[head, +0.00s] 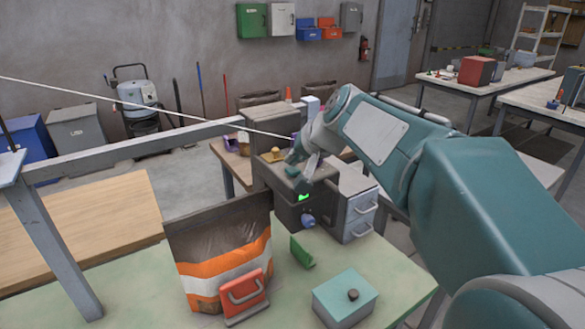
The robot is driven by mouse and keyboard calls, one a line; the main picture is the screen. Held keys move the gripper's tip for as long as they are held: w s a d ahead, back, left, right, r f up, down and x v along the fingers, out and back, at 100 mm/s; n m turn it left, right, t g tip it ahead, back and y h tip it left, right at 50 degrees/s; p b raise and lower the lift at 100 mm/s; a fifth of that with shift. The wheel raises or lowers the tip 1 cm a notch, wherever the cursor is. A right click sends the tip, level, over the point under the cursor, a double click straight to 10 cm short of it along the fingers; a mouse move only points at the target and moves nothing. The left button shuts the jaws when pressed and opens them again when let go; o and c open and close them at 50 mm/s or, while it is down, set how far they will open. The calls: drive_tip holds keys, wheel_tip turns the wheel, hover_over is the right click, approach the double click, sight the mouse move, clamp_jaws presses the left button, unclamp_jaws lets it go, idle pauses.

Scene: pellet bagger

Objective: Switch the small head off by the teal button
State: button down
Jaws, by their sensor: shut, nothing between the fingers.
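The small head is a dark grey machine (288,212) on the pale green bench in the middle of the head view. A green display (303,197) glows on its front, above a blue knob (308,220). A small teal button (291,171) shows on its top, with a yellow knob (272,156) behind it. My gripper (299,168) is shut and empty, pointing down over the machine's top right beside the teal button. I cannot tell whether it touches the button. My wrist and fingers hide part of the machine's top.
A brown, orange and white bag (222,255) stands at the front left with a red handled block (243,297) before it. A green bracket (301,252) and a teal-lidded box (330,302) sit on the bench.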

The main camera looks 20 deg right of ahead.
sight(294, 170)
drive_tip(key=shift+f, duration=0.5)
idle(0.8)
drive_tip(key=shift+r, duration=0.95)
drive_tip(key=shift+r, duration=0.1)
drive_tip(key=shift+r, duration=2.9)
drive_tip(key=s+f+n+g+h, duration=0.1)
drive_tip(key=s+f+n+h, duration=0.1)
drive_tip(key=s+f, duration=0.7)
drive_tip(key=s+f+n+g+h, duration=0.1)
drive_tip(key=s+f+n, duration=0.1)
drive_tip(key=s+f, duration=0.8)
drive_tip(key=s, duration=0.8)
drive_tip(key=shift+g+h, duration=0.4)
